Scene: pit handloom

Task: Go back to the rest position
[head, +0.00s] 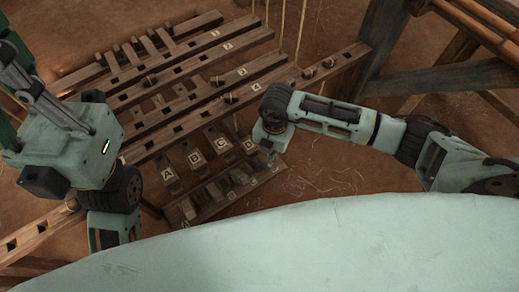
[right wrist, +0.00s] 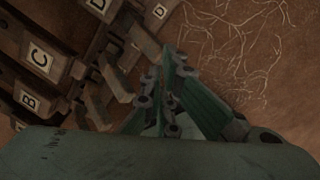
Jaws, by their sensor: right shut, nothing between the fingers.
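My right gripper (head: 270,154) is above the right end of the row of lettered pedals, near the pedal marked D (head: 249,146). In the right wrist view its fingers (right wrist: 172,62) are together with nothing between them. The pedals marked A (head: 168,174), B (head: 194,158) and C (head: 221,143) run to the left of it. In the right wrist view the C pedal (right wrist: 40,58) and B pedal (right wrist: 29,101) lie to the left of the fingers, apart from them.
Numbered wooden beams (head: 195,95) of the loom cross behind the pedals. A thick timber post (head: 380,35) and frame stand at the back right. Vertical cords (head: 302,25) hang at the top. Bare earthen floor (head: 325,172) with loose threads lies right of the pedals.

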